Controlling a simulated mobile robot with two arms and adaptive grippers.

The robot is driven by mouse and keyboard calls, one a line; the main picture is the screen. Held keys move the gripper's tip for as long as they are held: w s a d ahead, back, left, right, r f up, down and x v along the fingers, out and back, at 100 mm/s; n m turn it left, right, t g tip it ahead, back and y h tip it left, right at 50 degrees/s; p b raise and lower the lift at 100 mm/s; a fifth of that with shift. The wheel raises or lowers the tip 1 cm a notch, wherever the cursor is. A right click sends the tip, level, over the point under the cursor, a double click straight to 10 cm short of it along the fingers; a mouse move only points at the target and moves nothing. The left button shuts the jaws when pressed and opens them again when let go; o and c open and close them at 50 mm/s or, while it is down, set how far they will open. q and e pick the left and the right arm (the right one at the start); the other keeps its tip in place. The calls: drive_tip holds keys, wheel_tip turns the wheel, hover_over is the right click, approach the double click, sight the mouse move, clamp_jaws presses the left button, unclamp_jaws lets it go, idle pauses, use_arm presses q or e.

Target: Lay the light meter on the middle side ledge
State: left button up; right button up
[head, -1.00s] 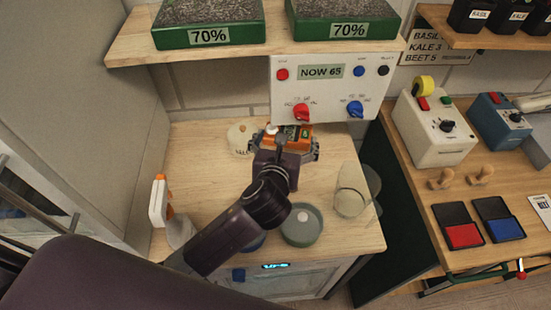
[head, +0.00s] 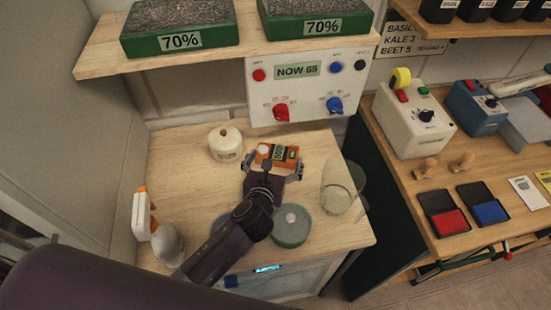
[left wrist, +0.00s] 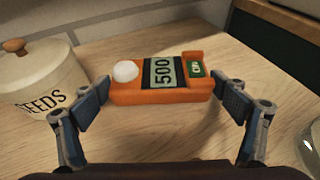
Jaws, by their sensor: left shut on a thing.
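The light meter (head: 285,153) is an orange block with a white dome and a display; in the left wrist view (left wrist: 160,91) the display reads 500. My left gripper (head: 272,163) is shut on it, one finger at each end, as the left wrist view also shows (left wrist: 160,95). The meter is over the wooden worktop (head: 185,180), in front of the white control box (head: 305,95). I cannot tell whether it touches the wood. I cannot tell which surface is the middle side ledge. My right gripper is not in view.
A cream seeds jar (head: 225,143) stands left of the meter. A clear glass vessel (head: 338,190) stands to the right. A round grey-green tin (head: 291,226) and a spray bottle (head: 143,213) are nearer. An upper shelf (head: 105,62) bears two green trays. A side bench (head: 450,242) is at right.

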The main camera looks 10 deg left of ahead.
use_arm(q)
drive_tip(key=o, duration=1.3)
drive_tip(key=shift+f, duration=0.1)
drive_tip(key=shift+c, duration=0.2)
